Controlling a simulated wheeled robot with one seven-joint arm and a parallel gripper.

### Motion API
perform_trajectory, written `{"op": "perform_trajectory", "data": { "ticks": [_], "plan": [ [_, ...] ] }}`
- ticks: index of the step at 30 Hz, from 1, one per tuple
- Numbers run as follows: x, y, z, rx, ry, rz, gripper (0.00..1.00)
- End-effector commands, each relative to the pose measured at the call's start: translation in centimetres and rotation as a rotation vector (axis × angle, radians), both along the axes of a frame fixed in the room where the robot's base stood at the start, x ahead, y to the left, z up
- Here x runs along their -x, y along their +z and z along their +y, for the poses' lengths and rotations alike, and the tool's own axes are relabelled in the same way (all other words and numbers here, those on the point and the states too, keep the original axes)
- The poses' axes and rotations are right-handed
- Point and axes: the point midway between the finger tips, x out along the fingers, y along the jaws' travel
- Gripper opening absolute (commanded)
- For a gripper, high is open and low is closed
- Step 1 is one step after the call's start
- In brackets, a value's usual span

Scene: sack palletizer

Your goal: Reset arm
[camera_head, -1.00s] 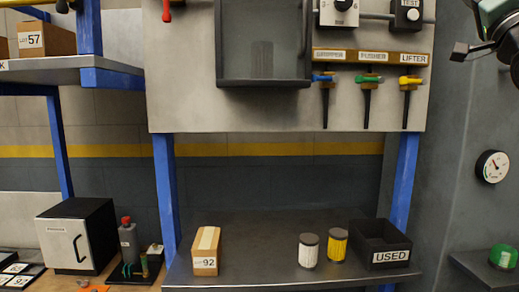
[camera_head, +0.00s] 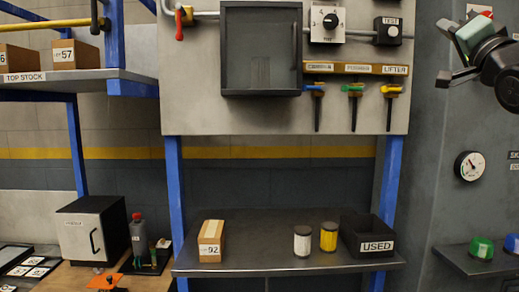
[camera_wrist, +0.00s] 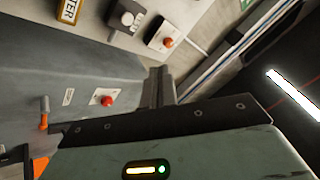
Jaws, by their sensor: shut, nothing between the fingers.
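My gripper (camera_head: 446,77) is raised at the upper right of the head view, in front of the grey wall and well right of the wall panel. It is shut and empty, with dark fingers and a pale green body. In the wrist view its dark finger parts (camera_wrist: 159,86) show beyond the green housing. Nothing touches it.
The shelf below holds a box marked 92 (camera_head: 211,241), a white canister (camera_head: 302,241), a yellow canister (camera_head: 328,237) and a black USED bin (camera_head: 376,246). A gauge (camera_head: 470,166) and a green button (camera_head: 482,248) are on the right. Space around the gripper looks clear.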

Motion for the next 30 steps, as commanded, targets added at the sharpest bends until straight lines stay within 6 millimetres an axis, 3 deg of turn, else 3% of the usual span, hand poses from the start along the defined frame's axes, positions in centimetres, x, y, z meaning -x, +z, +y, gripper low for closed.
{"op": "perform_trajectory", "data": {
  "ticks": [5, 11, 17, 23, 26, 30],
  "plan": [
    [-1.7, -4.1, 2.5, 0.015, -0.007, 0.138, 0.0],
    [-3.2, -10.8, 6.7, 0.072, -0.004, 0.361, 0.0],
    [-2.2, -22.0, 13.8, 0.239, 0.05, 0.706, 0.0],
    [3.5, -33.6, 20.5, 0.51, 0.17, 1.054, 0.0],
    [8.0, -38.9, 23.1, 0.678, 0.254, 1.21, 0.0],
    [15.6, -45.2, 25.2, 0.938, 0.397, 1.408, 0.0]
  ]
}}
